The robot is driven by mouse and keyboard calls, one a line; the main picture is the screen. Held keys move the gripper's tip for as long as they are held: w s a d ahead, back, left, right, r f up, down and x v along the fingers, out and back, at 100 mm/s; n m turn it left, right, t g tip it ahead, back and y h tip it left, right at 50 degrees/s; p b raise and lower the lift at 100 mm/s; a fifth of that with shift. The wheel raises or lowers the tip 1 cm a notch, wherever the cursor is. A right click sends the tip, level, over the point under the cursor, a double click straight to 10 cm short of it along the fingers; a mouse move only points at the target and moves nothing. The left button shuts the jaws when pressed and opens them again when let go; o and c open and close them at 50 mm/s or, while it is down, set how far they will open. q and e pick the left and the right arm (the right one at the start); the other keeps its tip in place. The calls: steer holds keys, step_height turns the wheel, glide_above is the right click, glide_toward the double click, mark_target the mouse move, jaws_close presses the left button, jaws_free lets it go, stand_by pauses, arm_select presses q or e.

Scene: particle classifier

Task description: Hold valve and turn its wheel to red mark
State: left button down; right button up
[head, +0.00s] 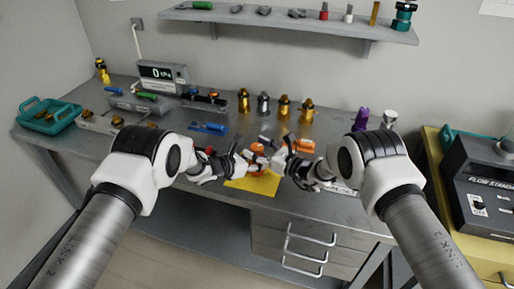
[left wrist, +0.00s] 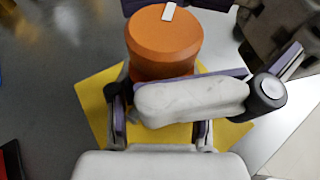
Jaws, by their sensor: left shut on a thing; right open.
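The valve (head: 259,173) stands over a yellow mat (head: 262,186) on the grey bench. In the left wrist view its orange round wheel (left wrist: 165,38) has a white stripe on top; no red mark can be made out. My left gripper (head: 250,160) is shut on the valve below the wheel, and its fingers partly hide the body. My right gripper (head: 281,160) is open, close to the valve's right side. Part of it shows at the top right of the left wrist view; whether it touches the wheel is unclear.
Another orange object (head: 304,146) lies just behind my right gripper. Several gold and grey fittings (head: 284,105) stand along the bench's back. A blue item (head: 208,128) lies behind my left arm. A teal tray (head: 50,117) is at far left. The bench's front edge is near.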

steer(key=c, duration=1.2)
arm_select(q)
steer(key=shift+d, duration=0.1)
arm_select(e)
steer(key=shift+o, duration=0.2)
steer(key=shift+a+m+t+h, duration=0.1)
steer(key=shift+m+t+h, duration=1)
steer(key=shift+t, duration=0.1)
arm_select(q)
steer(key=shift+s, duration=0.1)
arm_select(e)
steer(key=shift+m+t+h, duration=0.5)
steer(key=shift+t+h, duration=0.1)
steer(key=shift+h, duration=0.1)
steer(key=o, duration=1.2)
steer(key=shift+c, duration=0.2)
steer(key=v, duration=1.2)
